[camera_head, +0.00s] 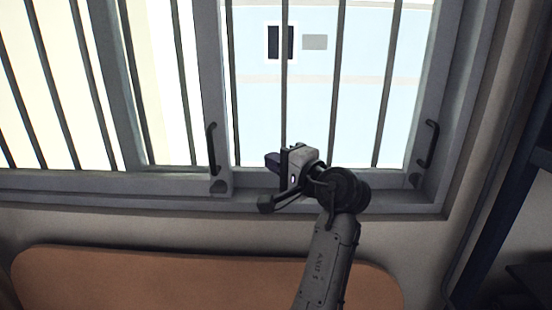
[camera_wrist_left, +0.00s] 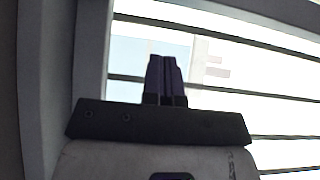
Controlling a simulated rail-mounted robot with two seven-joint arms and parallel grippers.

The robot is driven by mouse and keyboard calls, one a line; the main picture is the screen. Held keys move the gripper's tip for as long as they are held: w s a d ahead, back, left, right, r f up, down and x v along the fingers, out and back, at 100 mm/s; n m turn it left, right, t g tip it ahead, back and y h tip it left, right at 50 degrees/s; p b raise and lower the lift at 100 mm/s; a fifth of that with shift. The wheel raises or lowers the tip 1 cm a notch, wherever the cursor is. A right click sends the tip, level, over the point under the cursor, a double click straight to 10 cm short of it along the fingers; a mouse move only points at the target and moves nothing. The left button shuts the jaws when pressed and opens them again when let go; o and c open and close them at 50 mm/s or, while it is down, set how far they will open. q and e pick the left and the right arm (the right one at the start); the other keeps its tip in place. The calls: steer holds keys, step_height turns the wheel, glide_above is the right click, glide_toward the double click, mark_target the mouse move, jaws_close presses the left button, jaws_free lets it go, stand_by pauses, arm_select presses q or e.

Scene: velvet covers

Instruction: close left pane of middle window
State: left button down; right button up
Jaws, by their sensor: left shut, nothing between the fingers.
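The window (camera_head: 120,184) has a grey frame and fills the upper part of the head view. An upright grey stile with a dark handle (camera_head: 212,150) stands left of centre. A second dark handle (camera_head: 430,146) is on the upright at the right side. My left gripper (camera_head: 274,160) is in front of the window's lower part, between the two handles and apart from both. Its dark purple fingers are together and empty; they also show in the left wrist view (camera_wrist_left: 165,78), pointing toward the window bars. I cannot tell whether glass fills the span behind it.
Several dark vertical bars (camera_head: 284,80) cross the window opening. A rounded orange-brown surface (camera_head: 150,280) lies below the sill. A dark upright structure (camera_head: 500,170) stands at the right edge. Bare wall (camera_head: 410,245) shows under the window's right corner.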

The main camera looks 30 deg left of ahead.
arm_select(q)
steer(key=p, duration=0.2)
glide_toward(229, 148)
steer(key=w+a, duration=0.3)
steer(key=shift+s+a+p, duration=0.35)
steer(key=shift+a+p, duration=0.1)
steer(key=shift+a, duration=0.3)
steer(key=shift+s+a+p, duration=0.35)
steer(key=shift+a+p, duration=0.05)
steer(key=shift+a, duration=0.4)
